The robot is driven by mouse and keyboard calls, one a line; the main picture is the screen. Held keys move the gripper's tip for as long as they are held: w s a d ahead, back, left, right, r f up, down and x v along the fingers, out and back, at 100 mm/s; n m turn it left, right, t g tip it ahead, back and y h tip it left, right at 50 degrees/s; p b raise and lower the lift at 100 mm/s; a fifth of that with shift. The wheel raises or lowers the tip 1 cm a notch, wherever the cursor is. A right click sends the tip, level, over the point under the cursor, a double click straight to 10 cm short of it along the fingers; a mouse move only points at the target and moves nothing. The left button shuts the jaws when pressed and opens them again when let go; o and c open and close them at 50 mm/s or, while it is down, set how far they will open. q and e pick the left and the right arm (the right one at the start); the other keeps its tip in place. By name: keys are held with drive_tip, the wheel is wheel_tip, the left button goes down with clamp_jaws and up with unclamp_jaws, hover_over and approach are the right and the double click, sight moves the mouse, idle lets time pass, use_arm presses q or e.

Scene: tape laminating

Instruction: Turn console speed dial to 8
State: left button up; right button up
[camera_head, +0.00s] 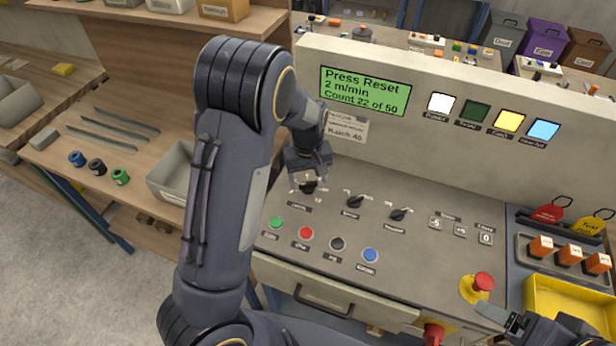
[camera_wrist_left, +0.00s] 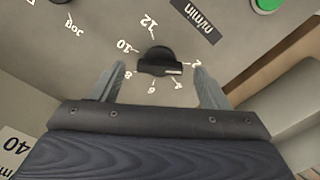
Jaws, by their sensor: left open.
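The black speed dial (camera_head: 308,188) is at the left of the console's knob row, just under my left gripper in the head view. In the left wrist view the dial (camera_wrist_left: 158,60) has a white pointer mark at its right end, toward the 2. The 8 is printed on its other side. The console screen (camera_head: 365,92) reads "Press Reset, 2 m/min, Count 22 of 50". My right gripper (camera_head: 500,316) is partly visible at the lower right, away from the dial.
Two more black knobs (camera_head: 355,201) sit to the right of the dial. Coloured push buttons (camera_head: 306,233) line the panel below. A red emergency stop (camera_head: 483,282) and a yellow bin (camera_head: 570,302) are at the right. A grey bin (camera_head: 172,172) stands on the left bench.

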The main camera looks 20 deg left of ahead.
use_arm(q)
drive_tip(key=shift+f, duration=0.45)
drive_tip(key=shift+c, duration=0.4)
drive_tip(key=c, duration=0.9)
